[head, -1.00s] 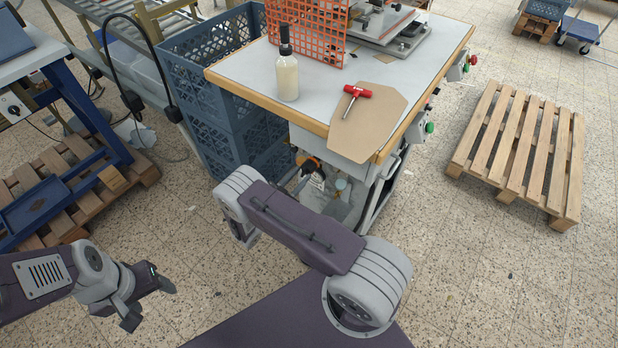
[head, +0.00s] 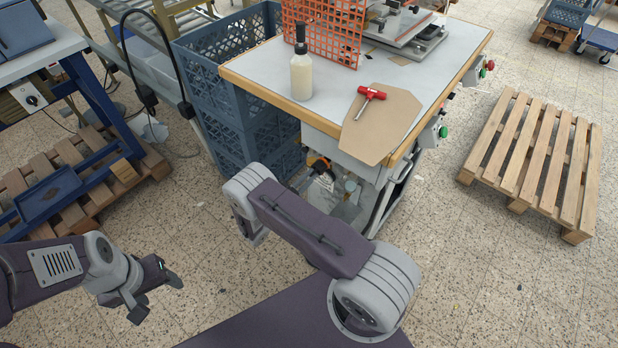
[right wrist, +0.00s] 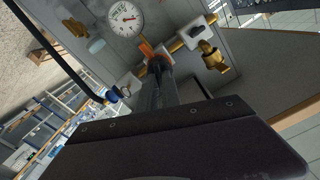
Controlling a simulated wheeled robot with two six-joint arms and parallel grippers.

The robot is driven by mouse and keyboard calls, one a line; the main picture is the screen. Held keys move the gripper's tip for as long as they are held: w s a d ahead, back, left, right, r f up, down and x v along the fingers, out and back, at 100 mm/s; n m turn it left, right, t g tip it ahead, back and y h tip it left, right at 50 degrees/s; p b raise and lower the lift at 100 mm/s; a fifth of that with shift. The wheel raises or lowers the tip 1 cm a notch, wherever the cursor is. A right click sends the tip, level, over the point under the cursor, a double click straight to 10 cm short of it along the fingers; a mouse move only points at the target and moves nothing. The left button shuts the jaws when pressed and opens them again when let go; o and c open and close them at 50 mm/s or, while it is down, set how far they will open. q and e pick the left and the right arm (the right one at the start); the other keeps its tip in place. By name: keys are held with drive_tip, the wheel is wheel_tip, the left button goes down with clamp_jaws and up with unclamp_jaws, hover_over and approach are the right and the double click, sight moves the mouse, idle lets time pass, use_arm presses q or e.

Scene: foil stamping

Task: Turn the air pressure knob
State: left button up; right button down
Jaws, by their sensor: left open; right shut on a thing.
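In the right wrist view my right gripper (right wrist: 160,68) reaches up to the air unit under the table. Its dark fingers are shut at the air pressure knob, which they mostly hide; an orange part (right wrist: 146,48) shows beside the tips. A round white pressure gauge (right wrist: 125,18) sits just above and left of them. In the head view my right forearm reaches toward the space under the table, and an orange and black part (head: 317,161) shows there. My left gripper (head: 158,297) is open and empty over the floor at lower left.
The work table (head: 268,82) carries a bottle (head: 301,76), a red T-handle tool (head: 368,97) and a cardboard sheet (head: 385,130). Blue crates (head: 215,105) stand left of it, a wooden pallet (head: 540,160) right. Brass fittings (right wrist: 208,56) lie right of the fingers.

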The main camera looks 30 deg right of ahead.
drive_tip(key=n+b, duration=0.2)
drive_tip(key=n, duration=0.7)
drive_tip(key=n+b, duration=0.2)
drive_tip(key=n, duration=0.8)
drive_tip(key=f+n+b, duration=0.1)
drive_tip(key=n+b, duration=0.2)
drive_tip(key=n, duration=0.7)
drive_tip(key=shift+w+a, duration=0.1)
drive_tip(key=shift+w, duration=0.1)
drive_tip(key=m+b, duration=0.2)
drive_tip(key=m, duration=0.3)
drive_tip(key=m+b, duration=0.1)
drive_tip(key=m, duration=0.1)
drive_tip(key=shift+m+b, duration=0.3)
drive_tip(key=shift+m, duration=0.1)
drive_tip(key=m+b, duration=0.2)
drive_tip(key=shift+m, duration=0.3)
drive_tip(key=m+b, duration=0.9)
drive_tip(key=b, duration=0.4)
drive_tip(key=m+b, duration=0.9)
drive_tip(key=b, duration=0.4)
drive_tip(key=m+b, duration=0.9)
drive_tip(key=b, duration=0.4)
drive_tip(key=shift+s+r+b, duration=0.3)
drive_tip(key=shift+s, duration=0.05)
